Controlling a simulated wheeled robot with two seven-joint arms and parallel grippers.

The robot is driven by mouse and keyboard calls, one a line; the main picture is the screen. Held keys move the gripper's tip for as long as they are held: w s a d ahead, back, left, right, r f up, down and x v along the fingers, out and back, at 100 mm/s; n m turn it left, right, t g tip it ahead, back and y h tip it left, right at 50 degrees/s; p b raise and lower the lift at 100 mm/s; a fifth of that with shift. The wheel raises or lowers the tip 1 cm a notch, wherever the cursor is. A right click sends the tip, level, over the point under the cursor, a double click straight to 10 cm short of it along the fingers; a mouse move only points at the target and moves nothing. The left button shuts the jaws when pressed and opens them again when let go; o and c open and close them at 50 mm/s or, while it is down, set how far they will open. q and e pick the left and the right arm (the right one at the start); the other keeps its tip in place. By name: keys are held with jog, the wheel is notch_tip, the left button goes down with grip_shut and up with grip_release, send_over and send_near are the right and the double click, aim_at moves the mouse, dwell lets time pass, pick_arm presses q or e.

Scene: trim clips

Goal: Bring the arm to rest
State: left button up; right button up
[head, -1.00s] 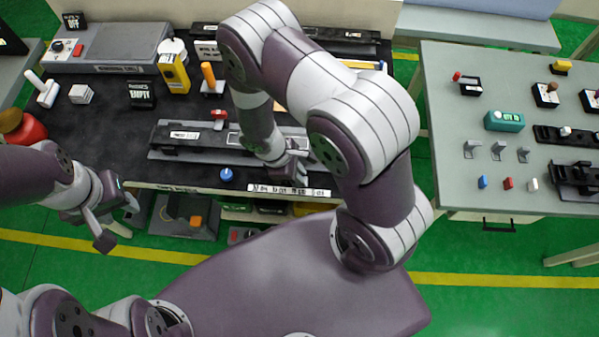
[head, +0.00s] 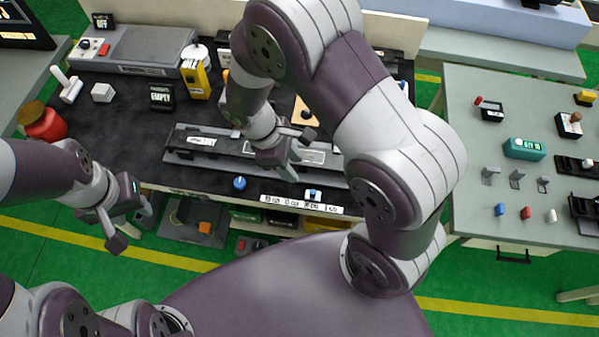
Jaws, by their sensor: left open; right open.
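My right gripper (head: 299,154) is open and empty. It hangs over the right part of a long grey fixture (head: 190,155) on the black bench mat, fingers pointing down and right. I cannot tell how high above the fixture it is. My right arm (head: 395,115) arches over the bench and hides part of its right side. My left gripper (head: 131,226) is open and empty, in front of the bench's front left edge, above the floor.
A blue knob (head: 240,183) and a small blue-and-white part (head: 312,194) stand near the bench's front edge. A yellow device (head: 196,78), a red round object (head: 45,124) and a white block (head: 103,92) are further left. A grey side table (head: 465,150) with small parts stands right.

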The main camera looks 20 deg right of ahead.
pick_arm(q)
jog(key=shift+w+a, duration=0.15)
pick_arm(e)
jog(key=shift+w+a+r, duration=0.1)
jog(key=shift+a+r, duration=0.05)
jog(key=shift+a, duration=0.05)
jog(key=shift+d, duration=0.1)
